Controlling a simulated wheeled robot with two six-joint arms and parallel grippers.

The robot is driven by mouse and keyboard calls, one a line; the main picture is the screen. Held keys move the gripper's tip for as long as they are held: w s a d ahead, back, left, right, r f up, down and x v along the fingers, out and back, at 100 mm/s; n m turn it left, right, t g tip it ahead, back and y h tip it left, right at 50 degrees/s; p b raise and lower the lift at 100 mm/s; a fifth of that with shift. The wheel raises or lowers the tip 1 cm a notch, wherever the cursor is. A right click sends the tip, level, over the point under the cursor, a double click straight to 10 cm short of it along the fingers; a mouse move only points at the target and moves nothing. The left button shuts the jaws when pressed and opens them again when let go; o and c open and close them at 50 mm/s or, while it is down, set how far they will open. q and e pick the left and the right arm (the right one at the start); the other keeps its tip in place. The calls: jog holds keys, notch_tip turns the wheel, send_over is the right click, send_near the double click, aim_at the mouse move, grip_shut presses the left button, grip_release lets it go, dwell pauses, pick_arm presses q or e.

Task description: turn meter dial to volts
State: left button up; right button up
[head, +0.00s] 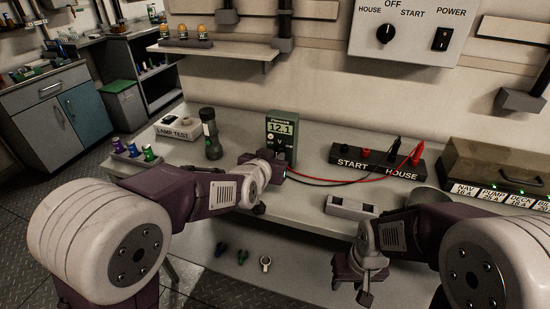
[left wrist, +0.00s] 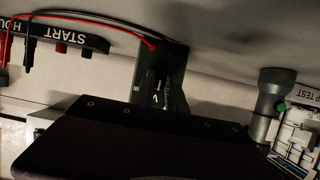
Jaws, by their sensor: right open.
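The meter (head: 282,129) stands upright on the bench, a grey-green box whose display reads 12.1. A V shows below the display; the lower face with the dial is hidden behind my left gripper (head: 272,168). That gripper is in front of the meter's lower part. I cannot tell whether it touches the dial or how its jaws stand. In the left wrist view, which is upside down, the meter (left wrist: 165,72) is dark and partly covered by my gripper's dark body. My right gripper (head: 358,284) is open and empty, low in front of the bench edge.
Red and black leads run from the meter to the START/HOUSE terminal block (head: 377,162). A flashlight (head: 210,134) and a LAMP TEST box (head: 178,128) stand left of the meter. A light grey holder (head: 351,206) lies near the front edge. A fuse box (head: 500,172) is at right.

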pick_arm(q)
jog(key=shift+o, duration=1.2)
jog(key=p+v, duration=0.2)
jog(key=v, duration=0.7)
